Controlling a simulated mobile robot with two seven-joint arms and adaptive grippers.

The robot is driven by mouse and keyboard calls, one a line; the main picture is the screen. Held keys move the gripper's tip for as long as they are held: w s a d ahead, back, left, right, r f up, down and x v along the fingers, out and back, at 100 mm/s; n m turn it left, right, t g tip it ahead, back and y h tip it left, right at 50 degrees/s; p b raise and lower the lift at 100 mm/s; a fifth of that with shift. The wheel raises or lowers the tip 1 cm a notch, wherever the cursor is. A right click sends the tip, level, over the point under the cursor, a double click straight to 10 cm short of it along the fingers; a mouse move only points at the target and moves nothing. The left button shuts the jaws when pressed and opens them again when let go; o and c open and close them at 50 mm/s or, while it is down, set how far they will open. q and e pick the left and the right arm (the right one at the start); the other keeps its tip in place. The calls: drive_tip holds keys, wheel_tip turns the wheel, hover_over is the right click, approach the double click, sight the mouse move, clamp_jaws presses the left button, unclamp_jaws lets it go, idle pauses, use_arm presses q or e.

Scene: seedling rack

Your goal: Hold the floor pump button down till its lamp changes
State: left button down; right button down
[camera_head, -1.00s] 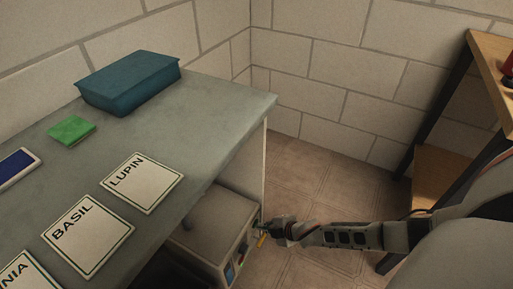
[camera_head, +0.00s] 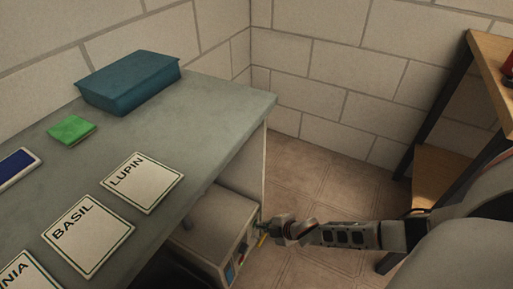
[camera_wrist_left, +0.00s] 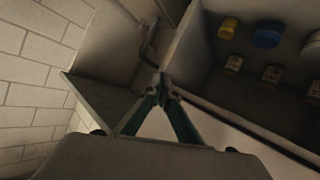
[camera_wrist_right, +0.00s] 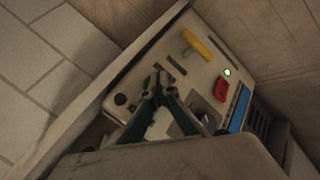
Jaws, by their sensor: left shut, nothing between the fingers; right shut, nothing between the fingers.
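The floor pump (camera_head: 212,222), a pale grey box, stands low beside the bench's end in the head view. Its front panel (camera_wrist_right: 191,69) fills the middle of the right wrist view. It carries a yellow handle (camera_wrist_right: 197,45), a red switch (camera_wrist_right: 221,89), a lit green lamp (camera_wrist_right: 227,72) and a blue strip (camera_wrist_right: 239,107). My right gripper (camera_head: 262,228) is shut and empty at the panel; its fingertips (camera_wrist_right: 157,84) overlap the panel. I cannot tell whether they touch it or which part is the button. My left gripper (camera_wrist_left: 161,84) is shut and empty, seen only in its wrist view.
The grey bench top (camera_head: 207,120) holds a teal box (camera_head: 130,82), a green block (camera_head: 71,130) and name cards such as LUPIN (camera_head: 142,183). A wooden shelf unit (camera_head: 487,65) stands right. The left wrist view shows a yellow cap (camera_wrist_left: 229,28) and a blue cap (camera_wrist_left: 267,36).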

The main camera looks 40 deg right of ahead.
use_arm(q)
drive_tip(key=shift+r, duration=0.1)
use_arm(e)
drive_tip(key=shift+s+r, duration=0.1)
idle(0.7)
drive_tip(key=shift+s+d, duration=0.2)
drive_tip(key=shift+s, duration=0.15)
use_arm(q)
drive_tip(key=shift+w+r, duration=0.15)
drive_tip(key=shift+r, duration=0.1)
use_arm(e)
drive_tip(key=shift+s+d, duration=0.1)
drive_tip(key=shift+s, duration=0.2)
use_arm(q)
drive_tip(key=shift+w+r+p, duration=0.25)
drive_tip(key=shift+r+p, duration=0.25)
drive_tip(key=shift+r, duration=0.05)
use_arm(e)
drive_tip(key=shift+s+d, duration=0.35)
drive_tip(key=shift+s, duration=0.45)
drive_tip(key=shift+s+d, duration=0.3)
drive_tip(key=shift+s, duration=0.45)
drive_tip(key=shift+s+d, duration=0.35)
drive_tip(key=shift+s, duration=0.45)
